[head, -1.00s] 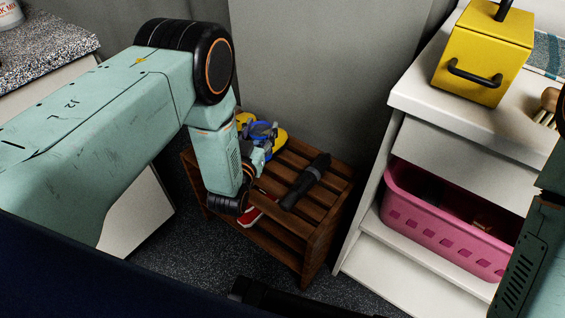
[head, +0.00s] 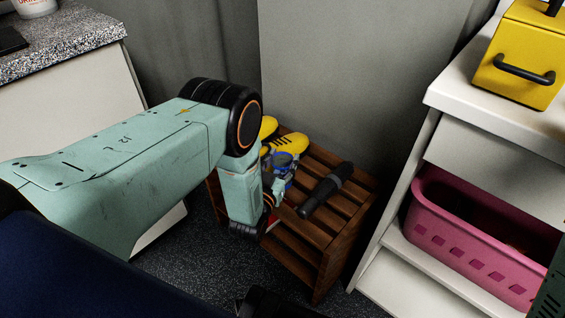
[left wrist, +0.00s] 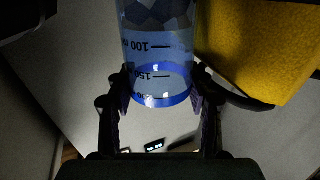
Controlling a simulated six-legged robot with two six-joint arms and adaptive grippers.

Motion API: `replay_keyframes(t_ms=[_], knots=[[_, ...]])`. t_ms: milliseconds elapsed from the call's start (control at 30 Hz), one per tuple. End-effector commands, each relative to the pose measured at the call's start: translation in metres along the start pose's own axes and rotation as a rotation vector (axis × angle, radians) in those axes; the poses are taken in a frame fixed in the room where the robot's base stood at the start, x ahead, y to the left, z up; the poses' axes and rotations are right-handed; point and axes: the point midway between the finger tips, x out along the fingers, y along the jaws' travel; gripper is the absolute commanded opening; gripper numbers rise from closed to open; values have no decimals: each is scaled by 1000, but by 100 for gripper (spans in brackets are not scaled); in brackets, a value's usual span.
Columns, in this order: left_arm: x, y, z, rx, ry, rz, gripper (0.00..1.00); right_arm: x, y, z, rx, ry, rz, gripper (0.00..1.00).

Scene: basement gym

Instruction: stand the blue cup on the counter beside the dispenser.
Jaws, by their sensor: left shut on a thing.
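The blue cup (head: 281,158) is see-through, with dark measuring marks and a darker blue ring. My left gripper (head: 282,178) is shut on it, by the wooden rack. In the left wrist view the cup (left wrist: 158,50) sits between the fingers of my left gripper (left wrist: 160,97), its marks upside down. In the head view my arm partly hides the cup. The speckled counter (head: 75,35) is at the upper left, away from the cup. I cannot make out a dispenser on the visible part.
The wooden rack (head: 352,190) holds yellow shoes (head: 290,143) and a dark cylindrical thing (head: 325,190). A white tub (head: 35,7) and a dark flat thing (head: 12,41) are on the counter. At right are a pink basket (head: 470,240) and a yellow box (head: 522,55).

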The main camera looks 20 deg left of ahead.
Motion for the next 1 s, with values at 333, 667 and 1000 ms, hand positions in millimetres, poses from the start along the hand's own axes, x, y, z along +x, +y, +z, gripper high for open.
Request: replay_keyframes(t_ms=[333, 667, 1000], knots=[[0, 0, 2, 0, -1, 0, 58, 2, 0, 0, 0, 0, 0, 41], [0, 0, 2, 0, 0, 0, 62, 1, 0, 0, 0, 0, 0, 41], [-43, 0, -2, 0, -8, 0, 62, -19, 0, 0, 0, 0, 0, 41]])
